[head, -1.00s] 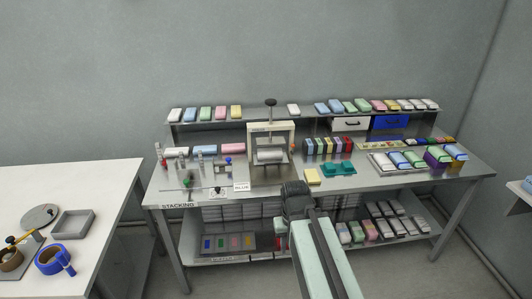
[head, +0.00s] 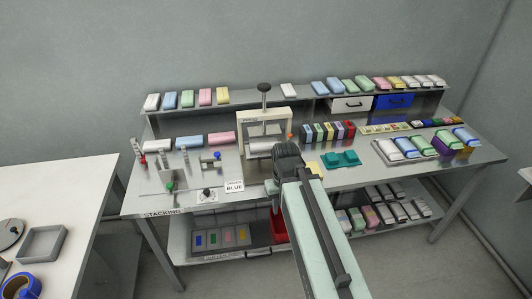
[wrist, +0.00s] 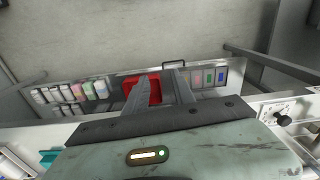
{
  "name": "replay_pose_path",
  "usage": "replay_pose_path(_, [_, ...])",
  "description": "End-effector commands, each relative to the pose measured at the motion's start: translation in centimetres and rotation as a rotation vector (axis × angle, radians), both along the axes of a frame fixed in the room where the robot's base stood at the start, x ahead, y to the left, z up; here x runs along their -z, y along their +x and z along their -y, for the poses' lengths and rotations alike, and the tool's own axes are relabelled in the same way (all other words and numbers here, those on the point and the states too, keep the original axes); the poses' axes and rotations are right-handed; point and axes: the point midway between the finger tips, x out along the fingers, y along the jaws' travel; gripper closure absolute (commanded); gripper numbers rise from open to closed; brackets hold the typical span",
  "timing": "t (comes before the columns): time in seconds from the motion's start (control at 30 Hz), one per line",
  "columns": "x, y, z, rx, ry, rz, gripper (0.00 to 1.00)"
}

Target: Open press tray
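The press (head: 246,131) is a pale upright frame with a black top knob and a light roller-like block inside, on the grey table. My arm hides its lower right part, and I cannot make out a separate tray or its handle there. My gripper (head: 275,205) is in front of the table edge just below the press, fingers pointing down. In the wrist view my gripper (wrist: 160,82) shows two grey fingers apart with a gap between them and nothing held. It does not touch the press.
A red bin (head: 279,231) sits on the lower shelf beneath my gripper, beside a tray of coloured cards (head: 222,238).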

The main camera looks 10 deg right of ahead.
Motion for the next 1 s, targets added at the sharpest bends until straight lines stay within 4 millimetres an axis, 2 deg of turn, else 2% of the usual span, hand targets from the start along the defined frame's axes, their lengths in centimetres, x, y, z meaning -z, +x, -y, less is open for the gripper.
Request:
replay_pose_path(0.03, [-1.4, 2.4, 0.4, -0.082, -0.002, 0.011, 0.69])
replay_pose_path(0.07, [-2.0, 3.9, 0.5, -0.159, -0.004, 0.019, 0.69])
replay_pose_path(0.2, [-5.4, 12.4, 0.4, -0.632, -0.029, 0.071, 0.69])
replay_pose_path(0.3, [-7.4, 17.8, 0.3, -0.968, -0.062, 0.103, 0.69])
replay_pose_path(0.43, [-9.0, 22.8, 0.2, -1.298, -0.107, 0.129, 0.69])
replay_pose_path(0.5, [-9.4, 24.3, 0.1, -1.408, -0.126, 0.135, 0.69])
replay_pose_path(0.57, [-9.5, 24.9, 0.1, -1.464, -0.135, 0.138, 0.69])
replay_pose_path(0.77, [-9.1, 25.0, 0.1, -1.497, -0.141, 0.139, 0.69])
replay_pose_path(0.87, [-8.3, 25.1, 0.0, -1.496, -0.141, 0.139, 0.69])
replay_pose_path(1.0, [-6.2, 25.4, 0.0, -1.496, -0.141, 0.139, 0.69])
